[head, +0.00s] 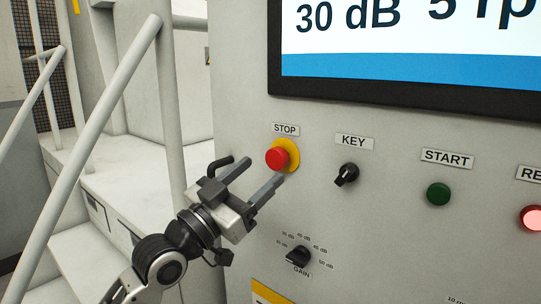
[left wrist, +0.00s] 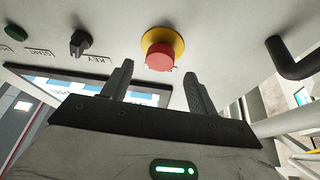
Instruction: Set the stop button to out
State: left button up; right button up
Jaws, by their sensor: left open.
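The stop button (head: 278,158) is a red mushroom head on a yellow round base, on the panel under the STOP label (head: 285,129). In the left wrist view the stop button (left wrist: 160,56) sits ahead of the fingertips, roughly between them. My left gripper (head: 262,174) is open and empty, just below and left of the button in the head view. The gripper also shows in the left wrist view (left wrist: 157,80), with a wide gap between its two fingers. I cannot tell whether a fingertip touches the button. My right gripper is not in view.
On the panel, right of the stop button, are a black key switch (head: 346,174), a green start button (head: 438,194) and a lit red button (head: 533,218). A gain knob (head: 299,256) sits below. A screen (head: 400,80) is above. Railings (head: 100,110) and steps stand at the left.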

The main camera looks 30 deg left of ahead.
aim_at(274, 161)
pick_arm(q)
jog(key=shift+p+x, duration=0.4)
jog(key=shift+x, duration=1.8)
jog(key=shift+c, duration=0.3)
grip_shut()
jog(key=shift+s, duration=0.65)
jog(key=shift+o, duration=0.3)
grip_release()
